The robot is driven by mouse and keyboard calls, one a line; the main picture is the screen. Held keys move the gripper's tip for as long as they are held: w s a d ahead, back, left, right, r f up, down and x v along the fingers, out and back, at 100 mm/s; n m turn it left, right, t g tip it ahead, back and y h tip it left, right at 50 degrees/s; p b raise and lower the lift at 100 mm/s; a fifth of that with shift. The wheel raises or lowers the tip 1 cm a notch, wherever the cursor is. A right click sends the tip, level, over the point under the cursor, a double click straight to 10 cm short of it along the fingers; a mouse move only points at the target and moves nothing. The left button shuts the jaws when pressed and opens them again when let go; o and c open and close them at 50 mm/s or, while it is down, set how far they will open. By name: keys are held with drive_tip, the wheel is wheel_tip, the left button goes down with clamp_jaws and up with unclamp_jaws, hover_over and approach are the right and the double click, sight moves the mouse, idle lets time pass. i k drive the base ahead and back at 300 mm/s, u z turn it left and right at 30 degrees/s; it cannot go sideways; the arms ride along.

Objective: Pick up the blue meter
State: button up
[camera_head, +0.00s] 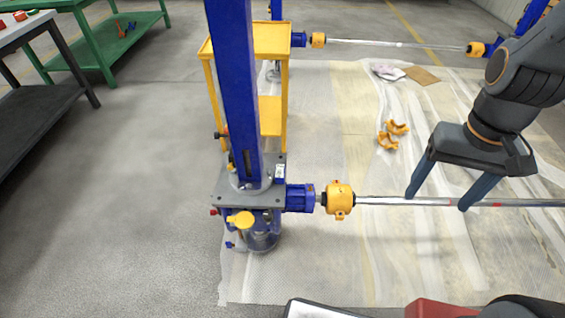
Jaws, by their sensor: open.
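I cannot tell for sure which thing is the blue meter. A small box with a pale face (280,172) sits on the grey plate of the screw jack, at the foot of the blue column, and its colour is hard to make out. A blue cylindrical unit (300,198) is fixed to the side of the same jack. My gripper (438,201) is open and empty at the right, fingers pointing down. Its fingertips overlap the metal shaft in the picture; I cannot tell whether they touch it. Both blue items are to its left.
The blue column (236,90) rises in the middle. A yellow orange coupling (340,200) joins the long metal shaft (385,200). A yellow stand (274,40) is behind. Orange pieces (393,135) lie on the floor sheet. Tables (85,40) stand at left; the left floor is clear.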

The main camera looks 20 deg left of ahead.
sight(280, 168)
drive_tip(key=z, duration=2.75)
drive_tip(key=k, duration=1.45)
drive_tip(key=u, duration=2.65)
